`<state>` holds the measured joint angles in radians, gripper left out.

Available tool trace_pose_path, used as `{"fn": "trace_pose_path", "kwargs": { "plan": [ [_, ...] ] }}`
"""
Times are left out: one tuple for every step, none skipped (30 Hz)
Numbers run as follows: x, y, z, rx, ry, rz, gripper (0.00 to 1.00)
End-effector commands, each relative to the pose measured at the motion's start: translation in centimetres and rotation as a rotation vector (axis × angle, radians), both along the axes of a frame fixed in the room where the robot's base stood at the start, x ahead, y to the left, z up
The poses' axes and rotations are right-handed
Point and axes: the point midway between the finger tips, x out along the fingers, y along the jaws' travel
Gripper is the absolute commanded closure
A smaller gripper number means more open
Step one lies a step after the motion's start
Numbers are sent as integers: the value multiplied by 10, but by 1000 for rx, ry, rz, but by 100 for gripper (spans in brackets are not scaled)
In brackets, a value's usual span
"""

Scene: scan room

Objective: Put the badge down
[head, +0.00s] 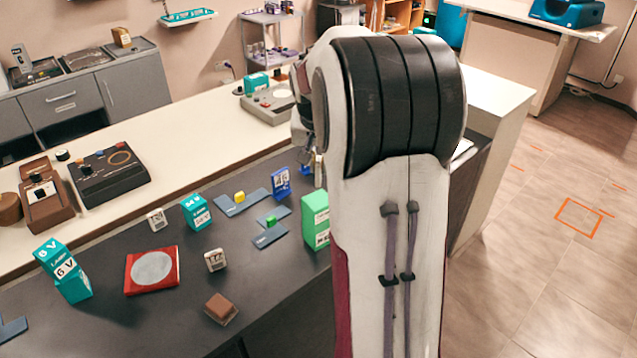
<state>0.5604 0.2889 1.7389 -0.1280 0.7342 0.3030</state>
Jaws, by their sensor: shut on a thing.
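My gripper (312,165) shows only in part beside my arm, low over the far part of the dark counter top. It is shut on the badge, which is mostly hidden by my arm and fingers. A small patch of blue (305,170) shows at the fingers, and I cannot tell its full shape. A blue upright piece with a white label (281,183) is just left of the gripper. I cannot tell whether it touches the fingers.
On the dark counter (180,320) are a green box (316,220), flat blue pieces (269,237) with small yellow and green cubes, teal boxes (196,212), a red pad with a grey disc (152,271), dice-like cubes and a brown block (221,308). Bare counter shows around the brown block.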

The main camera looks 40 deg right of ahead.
Motion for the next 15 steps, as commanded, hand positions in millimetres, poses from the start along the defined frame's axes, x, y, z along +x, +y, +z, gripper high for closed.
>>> {"fn": "trace_pose_path", "kwargs": {
  "plan": [
    [-1, 0, -6, 1, 1, 0, 100],
    [0, 0, -9, 1, 1, 0, 100],
    [0, 0, -12, 1, 1, 0, 100],
    [0, 0, -14, 0, 0, -1, 100],
    [0, 0, -16, 0, 0, -1, 100],
    [0, 0, -17, 0, -1, -1, 100],
    [0, 0, -17, 0, -1, -1, 100],
    [0, 0, -18, 0, -1, -1, 100],
    [0, 0, -18, 0, -1, -1, 100],
    [0, 0, -18, 0, -1, -1, 100],
    [0, 0, -18, 0, -1, -1, 100],
    [0, 0, -18, 0, -1, -1, 100],
    [0, 0, -17, 0, -1, -1, 100],
    [0, 0, -17, 0, -1, -1, 100],
    [0, 0, -18, 0, -1, -1, 100]
  ]
}}
